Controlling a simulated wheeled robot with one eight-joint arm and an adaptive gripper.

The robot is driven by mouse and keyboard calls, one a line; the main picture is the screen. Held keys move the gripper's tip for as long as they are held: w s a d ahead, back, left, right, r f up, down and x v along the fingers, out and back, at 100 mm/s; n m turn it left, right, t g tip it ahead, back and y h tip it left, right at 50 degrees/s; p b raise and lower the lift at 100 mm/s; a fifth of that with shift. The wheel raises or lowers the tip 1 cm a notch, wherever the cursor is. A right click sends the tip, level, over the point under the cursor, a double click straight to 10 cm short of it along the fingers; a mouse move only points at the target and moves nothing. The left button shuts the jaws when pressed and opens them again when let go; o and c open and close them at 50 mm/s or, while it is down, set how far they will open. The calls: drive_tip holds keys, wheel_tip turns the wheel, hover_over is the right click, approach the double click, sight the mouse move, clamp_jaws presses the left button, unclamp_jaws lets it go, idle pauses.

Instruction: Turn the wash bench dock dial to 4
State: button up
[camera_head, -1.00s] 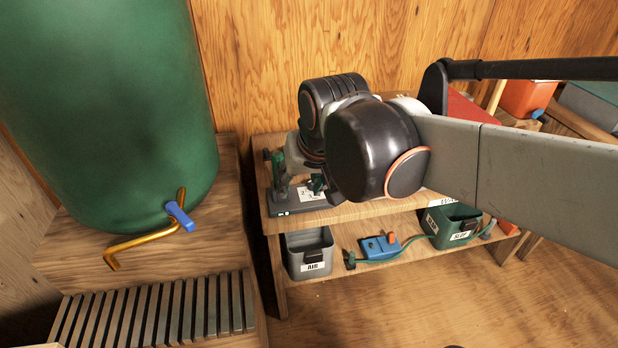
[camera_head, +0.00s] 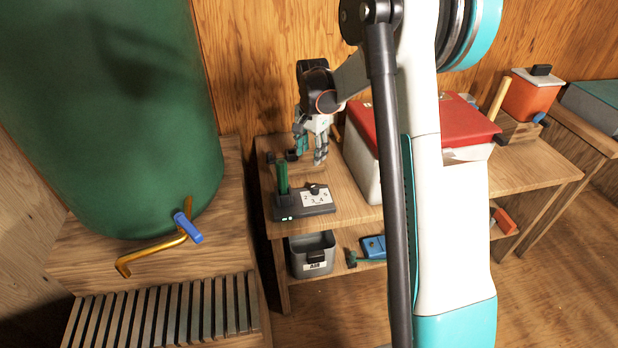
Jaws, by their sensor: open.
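The dock (camera_head: 304,214) is a dark, low unit on the wooden bench top, with a green upright handle (camera_head: 282,178) at its left. Its white plate (camera_head: 316,199) carries printed numbers; 2, 3, 4 and 5 can be made out. The small dark dial (camera_head: 314,189) sits at the plate's upper edge. Which number it points to is too small to tell. My gripper (camera_head: 311,156) hangs fingers-down behind the dock, above the back of the bench top. It is open, empty and apart from the dial.
A cooler with a red lid (camera_head: 463,122) stands right of the dock, partly hidden by my arm. A grey bin (camera_head: 311,256) and a blue box (camera_head: 373,246) are on the lower shelf. A green tank (camera_head: 115,120) with a brass tap (camera_head: 150,254) stands left.

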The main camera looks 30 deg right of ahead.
sight(315, 185)
drive_tip(key=shift+m+g, duration=0.3)
drive_tip(key=shift+m, duration=0.4)
drive_tip(key=f+b, duration=0.1)
drive_tip(key=f, duration=0.4)
drive_tip(key=w+d+f+b, duration=0.1)
drive_tip(key=f, duration=0.5)
drive_tip(key=d+f+b, duration=0.1)
drive_tip(key=f, duration=0.5)
drive_tip(key=shift+w+d+f+b, duration=0.1)
drive_tip(key=shift+w+f+b, duration=0.1)
drive_tip(key=shift+b, duration=0.15)
drive_tip(key=shift+c, duration=0.2)
drive_tip(key=c, duration=1)
